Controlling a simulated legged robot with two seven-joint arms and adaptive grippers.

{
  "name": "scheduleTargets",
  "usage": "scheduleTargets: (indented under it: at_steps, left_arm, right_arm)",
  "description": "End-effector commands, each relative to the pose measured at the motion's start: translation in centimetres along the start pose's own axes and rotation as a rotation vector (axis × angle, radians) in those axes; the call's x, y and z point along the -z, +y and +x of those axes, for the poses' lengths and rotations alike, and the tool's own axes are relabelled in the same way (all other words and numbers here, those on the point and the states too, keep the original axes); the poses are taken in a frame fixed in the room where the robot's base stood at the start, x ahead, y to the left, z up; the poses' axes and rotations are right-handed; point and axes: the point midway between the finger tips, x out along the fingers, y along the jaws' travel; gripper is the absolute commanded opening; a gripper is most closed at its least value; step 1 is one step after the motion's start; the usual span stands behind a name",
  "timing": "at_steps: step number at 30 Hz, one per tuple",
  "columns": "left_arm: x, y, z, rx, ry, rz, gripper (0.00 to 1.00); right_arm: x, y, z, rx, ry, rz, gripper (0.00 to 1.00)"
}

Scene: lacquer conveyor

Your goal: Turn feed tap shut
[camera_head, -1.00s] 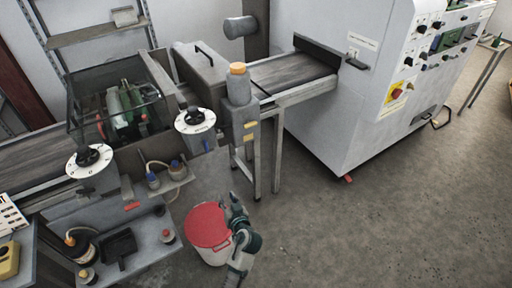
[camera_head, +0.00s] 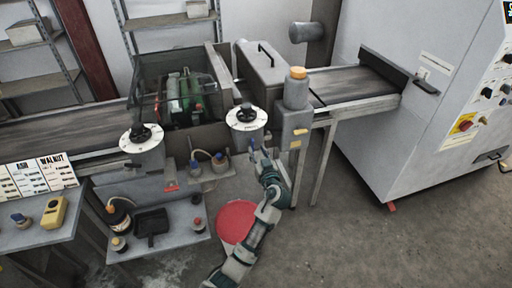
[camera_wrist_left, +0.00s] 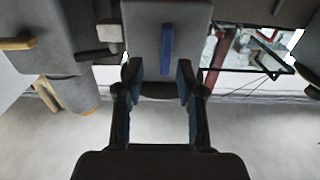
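A blue bar-shaped handle (camera_wrist_left: 167,48), which looks like the tap lever, stands lengthwise on a grey housing (camera_wrist_left: 145,18) in the left wrist view. In the head view the spot below the right-hand white dial (camera_head: 246,117) is small and partly covered by my gripper. My left gripper (camera_head: 258,156) is raised in front of that housing; in the wrist view its two fingers (camera_wrist_left: 158,78) are apart, with the blue handle just beyond the gap. I cannot tell whether they touch it. My right gripper is not in view.
A yellow handle (camera_wrist_left: 16,43) on another housing lies to the left in the wrist view. A red-topped bucket (camera_head: 235,220) stands on the floor beneath my arm. A shelf (camera_head: 180,230) with bottles and a black tray is to the left. Floor at right is clear.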

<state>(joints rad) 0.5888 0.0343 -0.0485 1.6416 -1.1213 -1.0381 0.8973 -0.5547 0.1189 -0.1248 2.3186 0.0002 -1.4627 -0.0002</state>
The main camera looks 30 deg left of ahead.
Motion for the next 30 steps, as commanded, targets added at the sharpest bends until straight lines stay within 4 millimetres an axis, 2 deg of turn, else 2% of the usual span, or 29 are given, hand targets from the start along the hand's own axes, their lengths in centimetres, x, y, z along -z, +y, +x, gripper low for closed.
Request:
scheduleTargets:
  at_steps: [3, 6, 16, 17, 21, 30]
  left_arm:
    - [-0.1, -0.2, 1.9, 0.002, 0.000, 0.001, 0.38]
    - [-0.1, -0.1, 2.7, 0.002, -0.001, 0.000, 0.38]
    - [0.1, 0.2, 2.8, 0.000, 0.002, 0.002, 0.38]
    - [0.1, 0.2, 2.8, 0.000, 0.002, 0.002, 0.35]
    - [0.0, 0.1, 2.9, 0.000, 0.001, 0.001, 0.00]
    - [0.0, 0.1, 3.0, -0.003, 0.000, 0.006, 0.00]
  right_arm:
    - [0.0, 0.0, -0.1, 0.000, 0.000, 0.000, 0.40]
    - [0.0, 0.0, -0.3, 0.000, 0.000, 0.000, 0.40]
    - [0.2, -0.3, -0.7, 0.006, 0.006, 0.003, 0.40]
    - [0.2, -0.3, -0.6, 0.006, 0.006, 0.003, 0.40]
    - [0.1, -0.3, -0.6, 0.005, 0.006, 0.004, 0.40]
    - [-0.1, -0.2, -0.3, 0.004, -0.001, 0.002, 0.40]
